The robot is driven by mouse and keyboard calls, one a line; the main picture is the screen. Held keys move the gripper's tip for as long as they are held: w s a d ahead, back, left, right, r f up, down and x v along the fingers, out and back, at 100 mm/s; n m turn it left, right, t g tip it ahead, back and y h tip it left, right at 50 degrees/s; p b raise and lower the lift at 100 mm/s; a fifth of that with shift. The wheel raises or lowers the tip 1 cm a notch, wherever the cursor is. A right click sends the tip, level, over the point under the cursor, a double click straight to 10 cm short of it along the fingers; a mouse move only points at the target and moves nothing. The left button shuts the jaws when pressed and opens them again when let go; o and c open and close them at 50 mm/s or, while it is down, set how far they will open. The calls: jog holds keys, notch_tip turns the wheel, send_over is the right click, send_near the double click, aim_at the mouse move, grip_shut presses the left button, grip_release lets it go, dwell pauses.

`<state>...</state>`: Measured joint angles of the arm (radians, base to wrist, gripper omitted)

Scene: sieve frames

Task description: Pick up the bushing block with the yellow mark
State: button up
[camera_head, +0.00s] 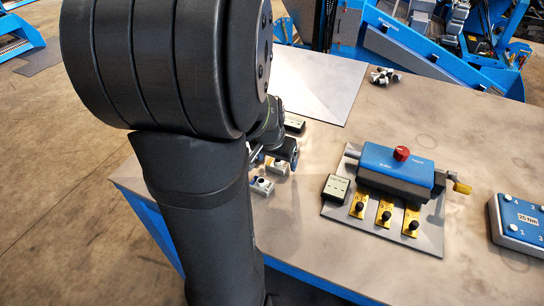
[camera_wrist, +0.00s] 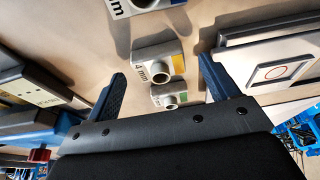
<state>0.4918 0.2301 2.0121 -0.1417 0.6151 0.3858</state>
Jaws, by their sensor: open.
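The bushing block with the yellow mark (camera_wrist: 152,52) is a small grey block with a round bushing and a "4 mm" label, in the middle of the wrist view. My gripper (camera_wrist: 160,68) is open, with one dark blue finger to each side of this block in the picture; I cannot tell the height gap. A block with a green mark (camera_wrist: 168,87) lies just below it in the picture, and one with a blue mark (camera_wrist: 146,4) is at the top edge. In the head view, two small blocks (camera_head: 262,186) (camera_head: 278,166) show beside my gripper (camera_head: 272,156), which my arm partly hides.
A blue fixture with a red knob (camera_head: 395,168) stands on a grey plate right of the blocks, with a small dark box (camera_head: 336,188) at its left. A blue "25 Nm" box (camera_head: 522,222) is at the right edge. A pale sheet (camera_head: 312,85) lies behind.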

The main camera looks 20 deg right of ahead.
jog(key=shift+w+d+f, duration=0.1)
jog(key=shift+f, duration=0.45)
jog(key=c, duration=1.2)
jog(key=shift+c, duration=0.6)
jog(key=shift+r, duration=0.15)
